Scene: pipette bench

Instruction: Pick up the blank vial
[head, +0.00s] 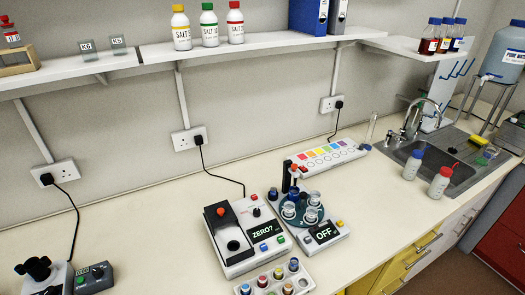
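A vial rack (271,287) stands at the front edge of the bench, partly cut off by the bottom of the head view. I cannot read any label, so I cannot tell which vial is the blank. Behind the rack stands a white and black meter (240,262) whose screen (268,231) reads "ZERO?". Neither of my grippers is in view.
Right of the meter is a device reading "OFF" (324,232) with a round teal carousel (290,212) of clear cups. A colour-strip box (325,158) lies behind. Two capped bottles stand by the sink (440,168). The bench left of the meter (150,235) is clear.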

